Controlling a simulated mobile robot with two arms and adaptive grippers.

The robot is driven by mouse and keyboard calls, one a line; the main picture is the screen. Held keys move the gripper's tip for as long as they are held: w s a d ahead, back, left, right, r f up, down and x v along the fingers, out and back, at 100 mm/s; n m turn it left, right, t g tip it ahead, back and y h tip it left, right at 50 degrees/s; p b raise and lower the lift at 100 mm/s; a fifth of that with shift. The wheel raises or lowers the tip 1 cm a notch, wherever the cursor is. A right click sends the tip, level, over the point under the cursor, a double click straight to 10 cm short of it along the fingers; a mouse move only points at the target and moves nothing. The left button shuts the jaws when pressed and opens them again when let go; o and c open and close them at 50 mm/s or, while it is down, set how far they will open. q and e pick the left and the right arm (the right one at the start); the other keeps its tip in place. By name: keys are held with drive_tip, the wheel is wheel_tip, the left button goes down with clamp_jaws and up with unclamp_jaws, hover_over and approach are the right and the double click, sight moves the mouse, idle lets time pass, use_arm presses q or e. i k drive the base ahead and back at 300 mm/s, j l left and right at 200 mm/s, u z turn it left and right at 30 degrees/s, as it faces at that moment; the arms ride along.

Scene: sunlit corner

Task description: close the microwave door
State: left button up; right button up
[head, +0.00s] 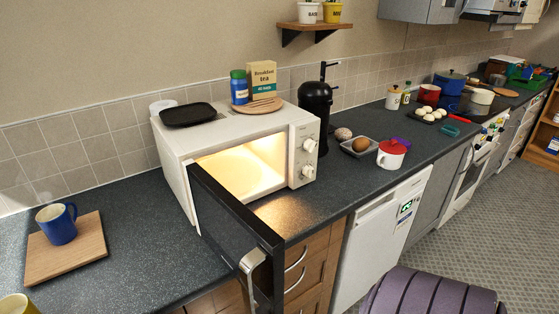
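The white microwave (182,143) stands on the dark counter against the tiled wall. Its door (233,226) is wide open, hinged at the left side of the opening and swung out over the counter's front edge. A silver handle (252,273) is on the door's free end, low in the view. The lit cavity (241,168) looks empty. Two control knobs are on the panel (306,155) right of the opening. Neither of my grippers shows in the head view.
On the microwave lie a black tray (188,114), a jar (239,87), a tea box (263,79) and a round board (258,106). A blue mug (57,224) stands on a wooden board (66,257) at left. A black coffee machine (315,103) and red-lidded pot (391,155) stand at right. A purple ribbed object (430,293) is at bottom right.

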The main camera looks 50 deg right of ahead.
sight(253, 253)
drive_tip(key=z, duration=1.15)
drive_tip(key=k, duration=0.25)
